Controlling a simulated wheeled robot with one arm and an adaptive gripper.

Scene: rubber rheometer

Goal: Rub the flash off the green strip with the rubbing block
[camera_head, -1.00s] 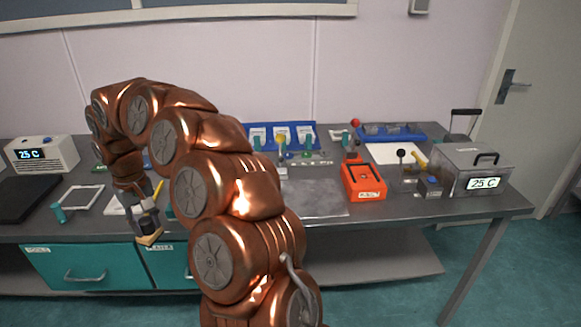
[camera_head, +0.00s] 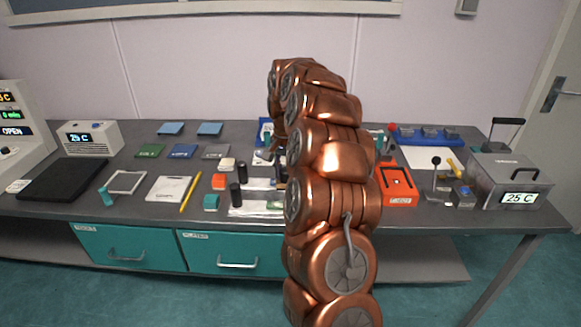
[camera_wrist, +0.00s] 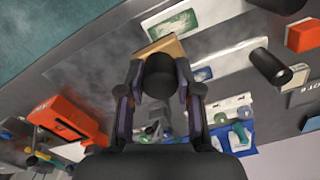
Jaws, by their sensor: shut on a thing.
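My gripper (camera_wrist: 160,98) is shut on the rubbing block, a tan block (camera_wrist: 172,47) with a dark round knob between the fingers. It is over the worktop; the wrist view does not show clearly whether the block touches anything. In the head view my arm hides most of the gripper and the block. A green strip (camera_wrist: 173,24) lies on a white sheet (camera_wrist: 208,12) just beyond the block in the wrist view. It shows as a pale green patch (camera_head: 275,205) near the front edge in the head view.
Black cylinders (camera_head: 235,195) stand left of the sheets, near a teal block (camera_head: 211,202) and an orange block (camera_head: 219,181). An orange device (camera_head: 398,187) is right of my arm. Bare metal worktop (camera_wrist: 95,65) lies between it and the block.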

